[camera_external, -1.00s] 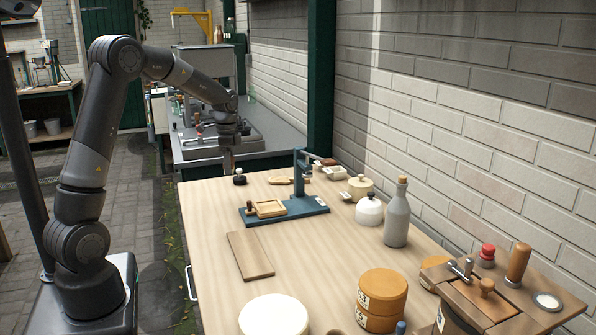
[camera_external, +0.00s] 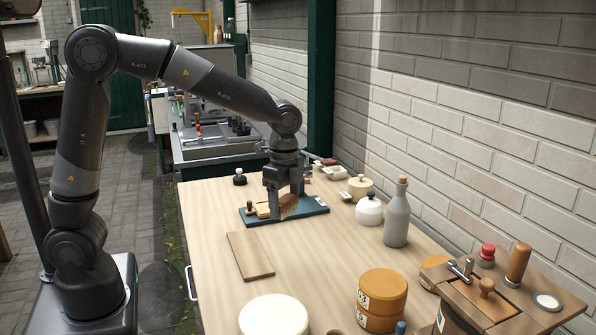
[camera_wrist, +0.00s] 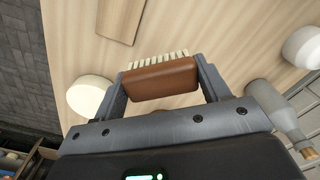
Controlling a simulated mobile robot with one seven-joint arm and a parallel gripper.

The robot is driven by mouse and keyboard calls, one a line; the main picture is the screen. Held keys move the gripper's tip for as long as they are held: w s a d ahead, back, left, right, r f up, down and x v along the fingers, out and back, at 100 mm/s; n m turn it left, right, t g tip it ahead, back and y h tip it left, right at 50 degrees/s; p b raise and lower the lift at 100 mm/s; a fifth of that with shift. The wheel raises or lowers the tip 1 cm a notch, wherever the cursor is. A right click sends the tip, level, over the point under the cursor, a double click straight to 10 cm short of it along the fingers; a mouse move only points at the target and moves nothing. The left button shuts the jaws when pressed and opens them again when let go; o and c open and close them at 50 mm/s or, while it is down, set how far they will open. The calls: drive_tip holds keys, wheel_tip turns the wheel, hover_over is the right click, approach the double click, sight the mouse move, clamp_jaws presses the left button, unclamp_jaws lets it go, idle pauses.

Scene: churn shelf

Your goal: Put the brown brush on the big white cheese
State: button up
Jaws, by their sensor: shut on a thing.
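My gripper (camera_external: 284,208) is shut on the brown brush (camera_external: 289,205) and holds it above the teal press stand (camera_external: 316,208). In the wrist view the brush (camera_wrist: 160,80) sits between both fingers, with its pale bristles along the side away from the palm. The big white cheese (camera_external: 273,314) is a flat round at the front edge of the table, apart from the gripper. A pale round at the left in the wrist view (camera_wrist: 88,94) is partly hidden by a finger, and I cannot tell which thing it is.
A wooden board (camera_external: 250,256) lies between the stand and the cheese. Stacked orange cheeses (camera_external: 381,298) stand right of the white cheese. A grey bottle (camera_external: 397,214) and a white domed pot (camera_external: 369,211) stand near the wall. The table's middle is mostly clear.

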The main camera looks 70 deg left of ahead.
drive_tip(key=s+d+r+m, duration=0.1)
drive_tip(key=s+d+m, duration=0.3)
drive_tip(key=s+d, duration=0.8)
drive_tip(key=s+d+r+m, duration=0.1)
drive_tip(key=s+d+m, duration=0.2)
drive_tip(key=s+d, duration=0.95)
hover_over(274, 316)
wheel_tip(274, 316, down, 7)
drive_tip(key=shift+f, duration=2.1)
drive_tip(key=shift+f, duration=0.1)
drive_tip(key=o, duration=1)
drive_tip(key=shift+c, duration=0.2)
